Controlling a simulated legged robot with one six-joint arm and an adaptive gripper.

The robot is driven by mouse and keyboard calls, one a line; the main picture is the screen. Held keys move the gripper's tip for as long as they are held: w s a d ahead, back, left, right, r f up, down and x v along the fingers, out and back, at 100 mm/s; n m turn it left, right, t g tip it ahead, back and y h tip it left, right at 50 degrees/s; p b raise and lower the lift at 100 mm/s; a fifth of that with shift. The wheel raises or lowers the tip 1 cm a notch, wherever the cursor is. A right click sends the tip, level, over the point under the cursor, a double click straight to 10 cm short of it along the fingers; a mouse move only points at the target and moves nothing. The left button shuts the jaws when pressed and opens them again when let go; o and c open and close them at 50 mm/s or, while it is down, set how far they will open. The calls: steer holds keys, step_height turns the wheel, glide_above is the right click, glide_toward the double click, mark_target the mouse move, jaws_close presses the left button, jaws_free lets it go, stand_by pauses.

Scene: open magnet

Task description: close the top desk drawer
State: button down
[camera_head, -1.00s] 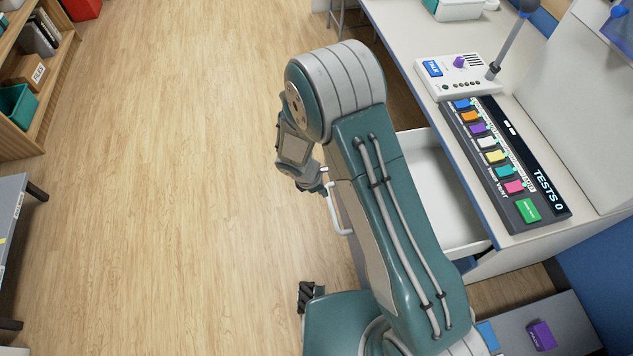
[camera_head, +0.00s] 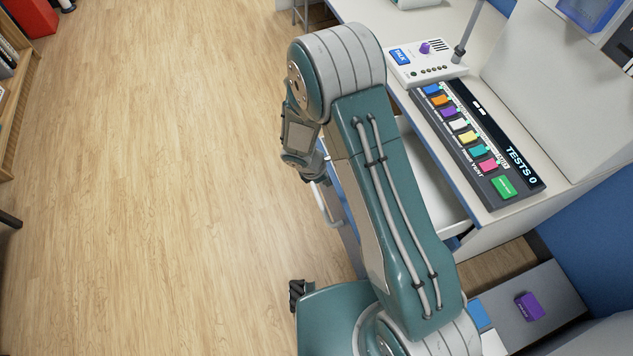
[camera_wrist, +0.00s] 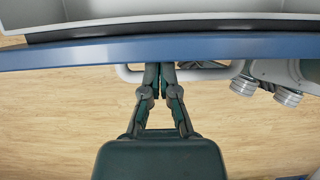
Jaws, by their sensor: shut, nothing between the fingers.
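The top desk drawer (camera_head: 432,190) stands open below the desk top, its white inside partly hidden behind my arm in the head view. Its blue front (camera_wrist: 75,53) crosses the top of the wrist view, with a pale bar handle (camera_wrist: 205,73) along it. The handle (camera_head: 324,205) also shows left of my arm in the head view. My gripper (camera_wrist: 160,68) is shut and empty. Its fingertips are at the middle of the handle, close against the drawer front; I cannot tell whether they touch. In the head view the fingertips are hidden.
The desk (camera_head: 515,215) carries a panel of coloured buttons (camera_head: 475,145) and a microphone base (camera_head: 425,62). A grey low unit (camera_head: 545,295) with a purple item stands at the lower right.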

steer(key=w+d, duration=0.4)
steer(key=d, duration=1)
steer(key=w+d, duration=0.4)
steer(key=d, duration=1.1)
steer(key=shift+w, duration=0.2)
